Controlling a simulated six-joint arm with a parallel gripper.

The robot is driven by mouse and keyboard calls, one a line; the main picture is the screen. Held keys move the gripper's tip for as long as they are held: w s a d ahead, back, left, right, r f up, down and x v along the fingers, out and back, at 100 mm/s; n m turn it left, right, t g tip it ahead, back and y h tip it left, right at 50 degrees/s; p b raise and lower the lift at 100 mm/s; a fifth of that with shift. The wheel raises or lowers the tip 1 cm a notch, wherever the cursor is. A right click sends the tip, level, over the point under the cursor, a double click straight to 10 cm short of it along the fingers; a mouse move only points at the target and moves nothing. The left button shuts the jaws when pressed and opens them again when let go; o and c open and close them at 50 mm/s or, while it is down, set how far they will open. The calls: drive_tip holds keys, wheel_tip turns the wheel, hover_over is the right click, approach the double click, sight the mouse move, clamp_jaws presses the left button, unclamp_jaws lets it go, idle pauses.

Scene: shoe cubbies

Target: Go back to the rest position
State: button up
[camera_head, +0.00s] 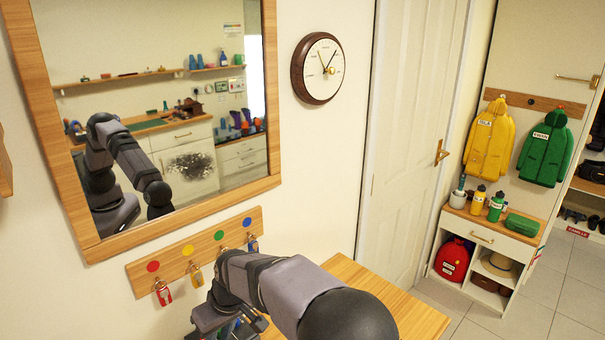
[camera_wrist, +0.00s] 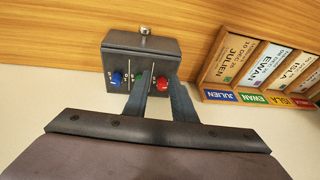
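In the head view my arm reaches in from the bottom centre and bends down at the left. The gripper there is mostly hidden at the bottom edge, below the key rack (camera_head: 205,248).
A wooden holder with name cards (camera_wrist: 265,60) stands right of the box. A mirror (camera_head: 90,248) and a clock (camera_head: 319,68) hang on the wall. A wooden top (camera_head: 385,292) lies beside my arm. A closed door (camera_head: 410,130) and a shoe cabinet (camera_head: 490,228) are farther right.

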drive_tip(key=shift+m+g+h, duration=0.7)
drive_tip(key=shift+h, duration=0.1)
drive_tip(key=s+d+f, duration=0.6)
drive_tip(key=s+d, duration=0.2)
drive_tip(key=d, duration=0.2)
drive_tip(key=s+d+f+m+g+h, duration=0.1)
drive_tip(key=s+d, duration=0.2)
drive_tip(key=d, duration=0.1)
drive_tip(key=s+d+m, duration=0.1)
drive_tip(key=s+d, duration=0.2)
drive_tip(key=shift+s+d+f+h, duration=0.25)
drive_tip(key=shift+d+f+h, duration=0.1)
drive_tip(key=shift+d+h, duration=0.05)
drive_tip(key=s+d+r+m+g, duration=0.1)
drive_tip(key=s+d, duration=0.2)
drive_tip(key=d, duration=0.3)
drive_tip(key=s+d+r+m, duration=0.1)
drive_tip(key=s+d, duration=0.3)
drive_tip(key=d, duration=0.1)
drive_tip(key=w+d+r+m+t, duration=0.1)
drive_tip(key=w+d+r+m, duration=0.1)
drive_tip(key=d, duration=0.4)
drive_tip(key=shift+w+r+m+t, duration=0.25)
drive_tip(key=shift+r+m+t, duration=0.15)
drive_tip(key=shift+r+m, duration=0.4)
drive_tip(key=shift+f, duration=0.1)
